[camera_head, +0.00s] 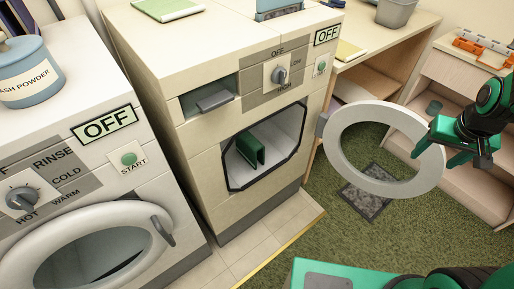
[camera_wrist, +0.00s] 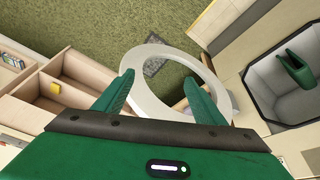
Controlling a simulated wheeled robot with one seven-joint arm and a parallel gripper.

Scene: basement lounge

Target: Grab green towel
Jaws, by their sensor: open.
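A dark green folded towel (camera_head: 251,147) stands inside the drum of the cream dryer (camera_head: 150,55). It also shows at the right of the wrist view (camera_wrist: 296,68). The dryer's round door (camera_head: 335,150) is swung wide open, so the opening is uncovered. My gripper (camera_head: 437,158) is at the door's outer right edge, well to the right of the towel. In the wrist view my gripper (camera_wrist: 158,80) has its fingers spread, with the door ring (camera_wrist: 150,101) across the space at the fingers. I cannot tell whether they touch it. No towel is between the fingers.
A washing machine (camera_head: 75,180) with a wash powder tin (camera_head: 28,72) stands left of the dryer. A flat light green item (camera_head: 167,9) lies on the dryer. A wooden shelf unit (camera_head: 460,90) is at the right. Green carpet (camera_head: 300,235) is open in front.

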